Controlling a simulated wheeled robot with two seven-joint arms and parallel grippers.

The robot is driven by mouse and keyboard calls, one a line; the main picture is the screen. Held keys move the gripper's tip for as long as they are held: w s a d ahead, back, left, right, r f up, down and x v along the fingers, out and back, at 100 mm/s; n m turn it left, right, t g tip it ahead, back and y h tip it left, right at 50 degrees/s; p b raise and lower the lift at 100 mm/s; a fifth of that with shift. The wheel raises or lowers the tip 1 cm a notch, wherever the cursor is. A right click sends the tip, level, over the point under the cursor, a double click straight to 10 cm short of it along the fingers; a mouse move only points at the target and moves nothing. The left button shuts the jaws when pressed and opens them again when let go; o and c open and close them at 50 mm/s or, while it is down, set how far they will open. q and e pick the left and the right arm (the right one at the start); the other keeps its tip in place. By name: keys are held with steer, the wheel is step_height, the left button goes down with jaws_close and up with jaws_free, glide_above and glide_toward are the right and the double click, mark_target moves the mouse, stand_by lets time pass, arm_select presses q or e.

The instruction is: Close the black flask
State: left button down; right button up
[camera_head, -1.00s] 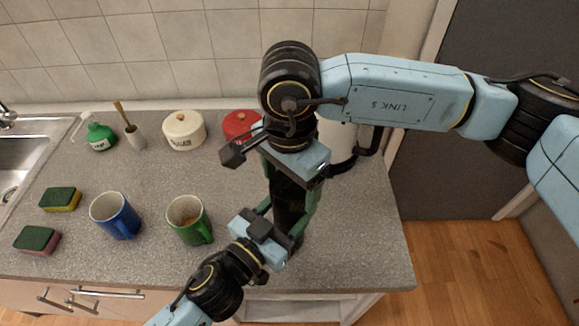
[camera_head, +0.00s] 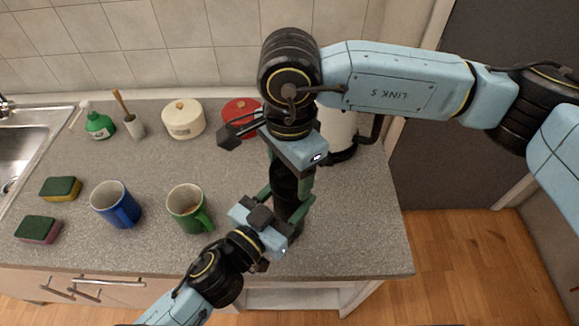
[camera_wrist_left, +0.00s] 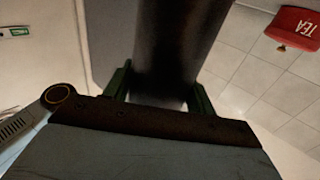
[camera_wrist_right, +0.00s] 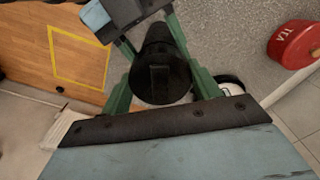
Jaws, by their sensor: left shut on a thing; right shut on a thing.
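The black flask (camera_head: 289,208) stands upright over the right part of the counter, partly hidden by both grippers. My left gripper (camera_head: 284,206) is shut around its body from the front; in the left wrist view the dark body (camera_wrist_left: 178,45) lies between the green fingers. My right gripper (camera_head: 292,178) comes from above and is shut on the flask's black top. In the right wrist view the round black top (camera_wrist_right: 160,78) sits between the green fingers. I cannot tell whether this top is seated tight.
A green mug (camera_head: 184,207) and a blue mug (camera_head: 112,206) stand left of the flask. A red tea tin (camera_head: 238,112), a cream tin (camera_head: 183,120) and a white kettle (camera_head: 338,132) stand behind. The counter's right end (camera_head: 385,235) is clear.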

steer(key=o, duration=1.2)
steer(key=shift+c, duration=0.2)
steer(key=shift+r, duration=0.1)
step_height(320, 180, up, 12)
arm_select(q)
steer(key=shift+c, duration=2.1)
jaws_free()
